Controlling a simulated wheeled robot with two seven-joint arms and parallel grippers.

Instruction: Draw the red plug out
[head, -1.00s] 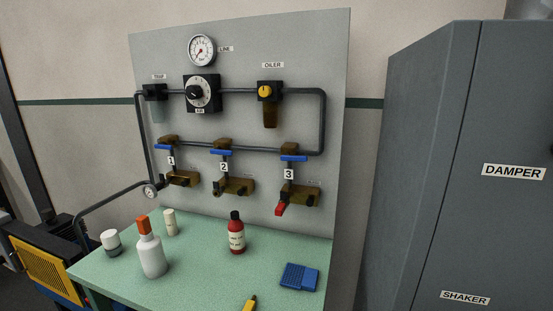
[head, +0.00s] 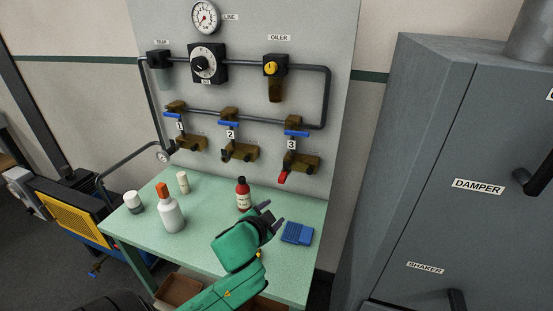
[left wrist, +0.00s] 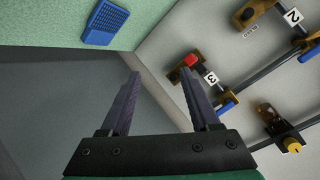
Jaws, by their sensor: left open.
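The red plug (head: 283,177) sits in the lower left end of the brass fitting (head: 306,162) under the number 3 valve, on the grey panel. In the left wrist view the red plug (left wrist: 190,60) shows just beyond and above the right fingertip, apart from it. My left gripper (head: 272,214) is open and empty, above the green table and below the fitting. Its two dark fingers (left wrist: 160,76) are spread wide in the wrist view. My right gripper is not in view.
The green table (head: 205,240) holds a red bottle (head: 243,194), a white bottle with orange cap (head: 172,212), two small containers and a blue box (head: 297,233). A grey cabinet (head: 420,170) stands at the right. Pipes and blue-handled valves cross the panel (head: 340,60).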

